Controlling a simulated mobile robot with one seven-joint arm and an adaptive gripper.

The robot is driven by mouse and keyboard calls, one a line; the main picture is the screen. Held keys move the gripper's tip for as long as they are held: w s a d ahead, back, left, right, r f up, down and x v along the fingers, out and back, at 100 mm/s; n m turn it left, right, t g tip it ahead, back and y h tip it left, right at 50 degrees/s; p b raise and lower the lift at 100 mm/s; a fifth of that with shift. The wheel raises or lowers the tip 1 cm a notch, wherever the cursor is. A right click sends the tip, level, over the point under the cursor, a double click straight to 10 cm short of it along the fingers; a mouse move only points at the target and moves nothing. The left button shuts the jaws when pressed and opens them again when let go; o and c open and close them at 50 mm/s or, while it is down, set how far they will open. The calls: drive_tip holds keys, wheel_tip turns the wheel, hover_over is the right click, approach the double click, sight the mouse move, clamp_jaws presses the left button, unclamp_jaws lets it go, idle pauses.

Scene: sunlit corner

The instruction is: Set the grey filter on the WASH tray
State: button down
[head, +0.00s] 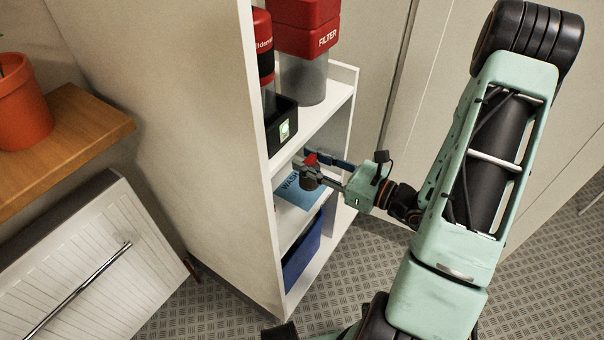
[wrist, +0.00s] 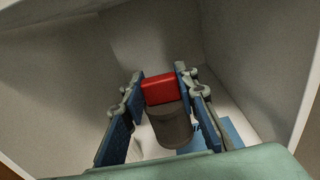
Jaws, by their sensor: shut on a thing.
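The grey filter (head: 310,180) is a short grey cylinder with a red top. In the wrist view its red top (wrist: 158,88) sits between the two finger pads, with the grey body (wrist: 172,125) below. My gripper (head: 318,167) is shut on it and reaches into the middle shelf bay. The WASH tray (head: 291,196) is a flat light-blue piece on that shelf, its lettering partly hidden by the filter and gripper. Its blue surface (wrist: 234,132) also shows in the wrist view. The filter is over or beside the tray; I cannot tell whether it touches it.
A red-topped FILTER container (head: 309,80), a red and black canister (head: 263,55) and a black box (head: 282,127) stand on the shelf above. A blue bin (head: 302,257) is below. White shelf walls (head: 266,150) closely bound the bay.

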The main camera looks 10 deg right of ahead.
drive_tip(key=shift+w+a+f+b, duration=0.1)
drive_tip(key=shift+w+f+b, duration=0.5)
drive_tip(key=shift+w+f, duration=0.85)
drive_tip(key=shift+w+d+f+b, duration=0.1)
drive_tip(key=shift+w+f+b, duration=0.75)
drive_tip(key=shift+f, duration=1.05)
drive_tip(key=shift+w+a+f+b, duration=0.1)
drive_tip(key=shift+w+f+b, duration=0.3)
drive_tip(key=shift+w+f, duration=1.1)
drive_tip(key=shift+s+f, duration=0.15)
drive_tip(key=shift+s, duration=0.05)
drive_tip(key=shift+f, duration=0.15)
drive_tip(key=c, duration=2)
unclamp_jaws()
drive_tip(key=shift+f, duration=0.1)
drive_tip(key=o, duration=0.5)
